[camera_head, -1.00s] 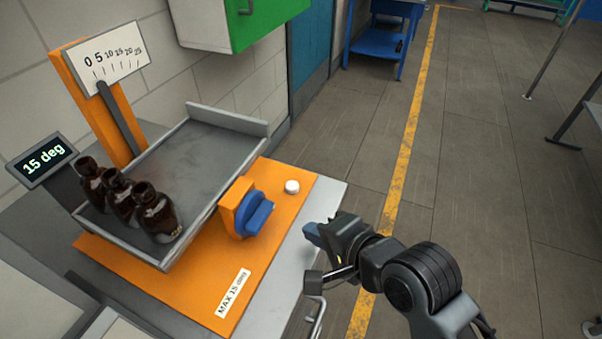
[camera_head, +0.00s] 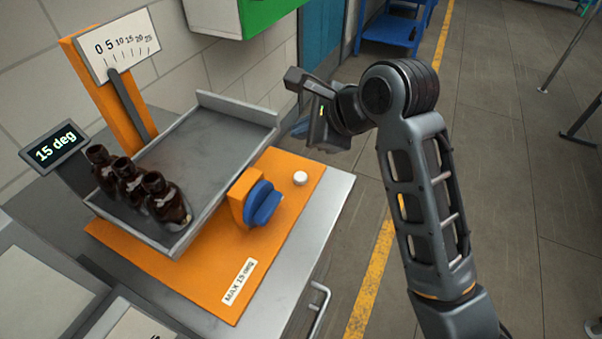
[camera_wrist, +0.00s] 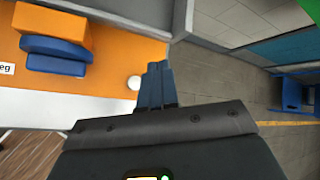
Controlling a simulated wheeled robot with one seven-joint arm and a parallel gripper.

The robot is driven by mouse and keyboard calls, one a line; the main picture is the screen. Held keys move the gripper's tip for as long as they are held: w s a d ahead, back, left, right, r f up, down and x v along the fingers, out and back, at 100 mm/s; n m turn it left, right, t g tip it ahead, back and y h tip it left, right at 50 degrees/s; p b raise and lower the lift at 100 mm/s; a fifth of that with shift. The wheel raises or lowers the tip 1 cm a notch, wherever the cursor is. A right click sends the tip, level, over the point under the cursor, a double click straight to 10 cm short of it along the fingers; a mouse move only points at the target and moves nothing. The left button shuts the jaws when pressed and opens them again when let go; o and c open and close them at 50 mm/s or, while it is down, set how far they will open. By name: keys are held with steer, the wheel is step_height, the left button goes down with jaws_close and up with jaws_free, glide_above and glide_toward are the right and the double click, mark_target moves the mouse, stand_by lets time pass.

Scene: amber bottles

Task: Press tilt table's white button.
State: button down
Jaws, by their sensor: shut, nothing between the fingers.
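The white button (camera_head: 300,178) is a small round knob on the orange base plate (camera_head: 290,215) of the tilt table, right of the blue knob (camera_head: 262,203). It also shows in the wrist view (camera_wrist: 134,82), just left of my fingertips. My gripper (camera_head: 302,128) is above and beyond the button in the head view, apart from it. In the wrist view its blue fingers (camera_wrist: 155,85) are together with nothing between them. The tilted grey tray (camera_head: 200,150) holds three amber bottles (camera_head: 132,184) at its low end.
An orange post carries an angle scale (camera_head: 118,45) with a pointer. A label (camera_head: 239,281) on the plate reads MAX 15 deg. A green-fronted cabinet (camera_head: 268,15) hangs on the wall behind. A blue cart (camera_head: 395,33) stands farther back. The floor to the right is largely clear.

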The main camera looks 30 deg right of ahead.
steer(key=shift+f, duration=0.15)
steer(key=b, duration=0.5)
glide_above(303, 179)
step_height(303, 179, down, 7)
steer(key=shift+r, duration=0.15)
steer(key=shift+f+b, duration=0.3)
steer(key=shift+f, duration=0.65)
steer(key=shift+f, duration=0.15)
stand_by(1.1)
steer(key=shift+f+p, duration=0.25)
steer(key=shift+p, duration=0.05)
steer(key=shift+f, duration=0.5)
stand_by(0.8)
steer(key=shift+r, duration=0.1)
steer(key=shift+r+p, duration=0.85)
steer(key=shift+p, duration=0.55)
